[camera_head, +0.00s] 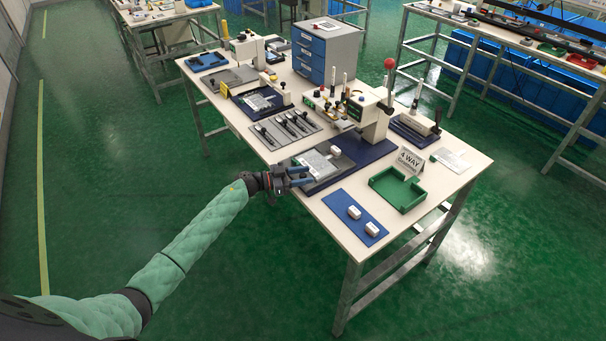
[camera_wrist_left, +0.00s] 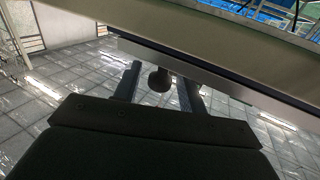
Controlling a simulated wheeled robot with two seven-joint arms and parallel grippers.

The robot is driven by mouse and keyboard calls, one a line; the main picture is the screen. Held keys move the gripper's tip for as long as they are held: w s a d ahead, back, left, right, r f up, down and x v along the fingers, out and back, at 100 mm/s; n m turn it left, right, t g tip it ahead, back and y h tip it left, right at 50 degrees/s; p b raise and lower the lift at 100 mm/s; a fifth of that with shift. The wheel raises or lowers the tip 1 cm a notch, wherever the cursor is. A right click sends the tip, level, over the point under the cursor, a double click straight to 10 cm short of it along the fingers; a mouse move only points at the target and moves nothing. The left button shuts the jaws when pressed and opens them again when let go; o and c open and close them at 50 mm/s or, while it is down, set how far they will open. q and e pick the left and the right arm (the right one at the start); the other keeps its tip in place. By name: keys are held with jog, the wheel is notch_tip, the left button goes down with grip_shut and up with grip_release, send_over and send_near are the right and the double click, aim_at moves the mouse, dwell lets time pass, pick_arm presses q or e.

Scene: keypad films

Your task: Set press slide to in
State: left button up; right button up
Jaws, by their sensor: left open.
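The press (camera_head: 374,118) stands on a dark blue base near the table's right side, with a red-knobbed lever upright beside it. Its slide (camera_head: 329,177), a dark grey plate, sticks out from the press towards the table's front-left edge. A pale sheet (camera_head: 315,161) and a small white block lie on it. My left gripper (camera_head: 301,176) is at the slide's outer end, by the table edge. In the left wrist view its fingers (camera_wrist_left: 159,92) are open, with a dark round knob (camera_wrist_left: 159,80) between them. Contact with the knob cannot be told. My right gripper is out of view.
A green tray (camera_head: 387,192), a "4 WAY" sign (camera_head: 409,161) and a blue mat (camera_head: 343,200) with two white blocks lie right of the slide. Several dark tools (camera_head: 283,126) lie on a grey mat to its left. A blue-drawer cabinet (camera_head: 309,54) stands behind.

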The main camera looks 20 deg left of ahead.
aim_at(312, 171)
pick_arm(q)
jog(key=shift+d, duration=0.1)
grip_shut()
jog(key=shift+w+d, duration=0.6)
jog(key=shift+w, duration=0.2)
jog(key=shift+w+d, duration=0.55)
jog(key=shift+w, duration=0.2)
grip_release()
